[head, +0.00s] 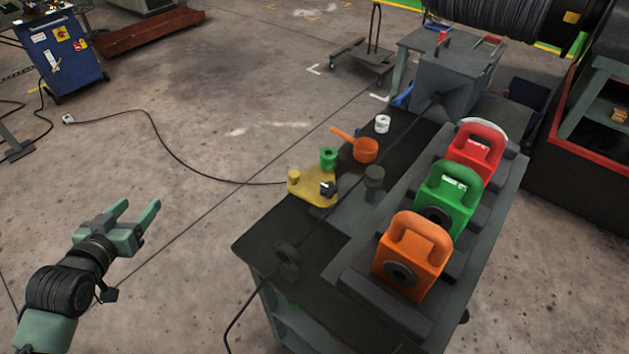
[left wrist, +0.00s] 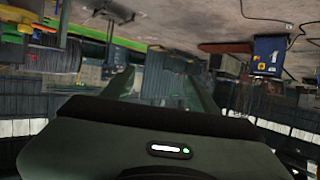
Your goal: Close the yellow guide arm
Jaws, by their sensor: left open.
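The yellow guide arm (head: 314,189) is a flat yellow plate on the dark bench top, near its left edge, in the head view. It carries a green roller, a small yellow knob and a black knob. My left gripper (head: 137,213) is open and empty, to the left of the bench and well apart from the guide arm. In the left wrist view its two fingers (left wrist: 160,90) spread with nothing between them, and I cannot make out the guide arm there. My right gripper is not in view.
On the bench (head: 262,243) stand an orange handled part (head: 365,150), a white spool (head: 382,124) and a dark post (head: 374,182). Orange (head: 412,250), green (head: 449,198) and red (head: 476,148) handled blocks line the right side. A cable crosses the open floor on the left.

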